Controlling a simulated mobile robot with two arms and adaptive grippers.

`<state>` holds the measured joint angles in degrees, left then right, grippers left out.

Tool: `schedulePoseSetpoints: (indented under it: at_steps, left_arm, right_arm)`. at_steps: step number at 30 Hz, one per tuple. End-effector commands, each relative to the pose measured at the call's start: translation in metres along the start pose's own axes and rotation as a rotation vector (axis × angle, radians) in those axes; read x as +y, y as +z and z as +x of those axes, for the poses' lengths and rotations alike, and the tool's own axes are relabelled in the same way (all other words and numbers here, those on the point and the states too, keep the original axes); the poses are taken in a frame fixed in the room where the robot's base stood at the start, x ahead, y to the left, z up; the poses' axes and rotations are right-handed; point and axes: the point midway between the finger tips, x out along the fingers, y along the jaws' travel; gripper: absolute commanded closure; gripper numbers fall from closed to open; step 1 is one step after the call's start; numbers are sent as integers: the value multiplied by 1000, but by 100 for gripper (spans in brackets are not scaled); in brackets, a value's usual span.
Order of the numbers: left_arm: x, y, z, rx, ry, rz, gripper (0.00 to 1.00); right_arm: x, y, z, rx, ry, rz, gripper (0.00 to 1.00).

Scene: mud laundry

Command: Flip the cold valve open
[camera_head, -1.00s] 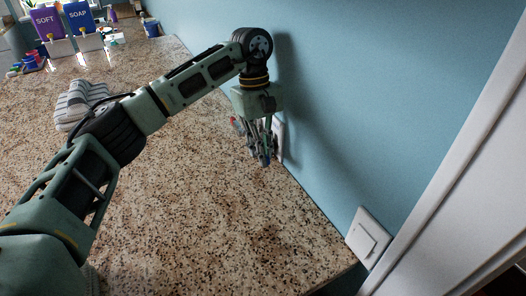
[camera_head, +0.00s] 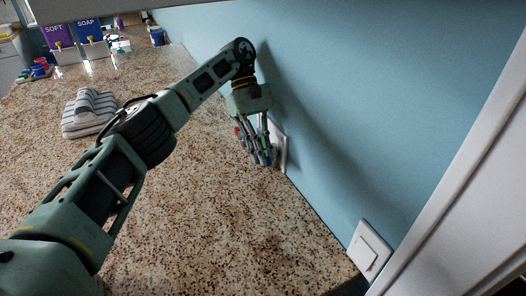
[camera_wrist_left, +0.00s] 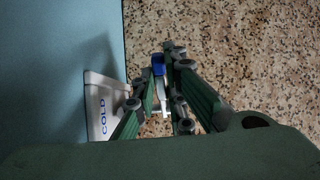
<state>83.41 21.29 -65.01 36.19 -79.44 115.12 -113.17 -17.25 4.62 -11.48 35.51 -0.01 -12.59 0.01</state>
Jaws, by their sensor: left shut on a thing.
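The cold valve shows in the left wrist view as a white wall plate (camera_wrist_left: 101,108) marked COLD in blue. A lever with a blue end (camera_wrist_left: 158,66) and a pale stem stands out from it. My left gripper (camera_wrist_left: 164,72) has its fingers on both sides of this lever and is shut on it. In the head view the left gripper (camera_head: 257,157) points down beside the blue wall, in front of the white plate (camera_head: 281,150), which it partly hides. A small red part (camera_head: 237,130) shows at its left side. My right gripper is not in view.
The speckled counter (camera_head: 210,220) is clear below the gripper. Folded striped towels (camera_head: 90,112) lie at left. SOFT (camera_head: 57,37) and SOAP (camera_head: 91,34) boxes stand at the back left. A light switch (camera_head: 369,246) is on the wall at lower right.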

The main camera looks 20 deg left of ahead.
Motion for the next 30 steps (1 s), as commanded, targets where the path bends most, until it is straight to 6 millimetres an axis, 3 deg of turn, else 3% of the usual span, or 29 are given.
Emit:
schedulePoseSetpoints:
  at_steps: [10, 11, 17, 30]
  left_arm:
    - [0, 0, -3, 1, 5, -1, 100]
    - [0, 0, -3, 1, 5, -1, 88]
    - [0, 0, -2, 0, 3, -1, 71]
    - [0, 4, -7, 1, 1, 1, 70]
  right_arm:
    - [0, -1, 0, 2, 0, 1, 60]
    - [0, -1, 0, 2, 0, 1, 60]
    - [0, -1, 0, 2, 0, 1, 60]
    - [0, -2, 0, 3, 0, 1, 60]
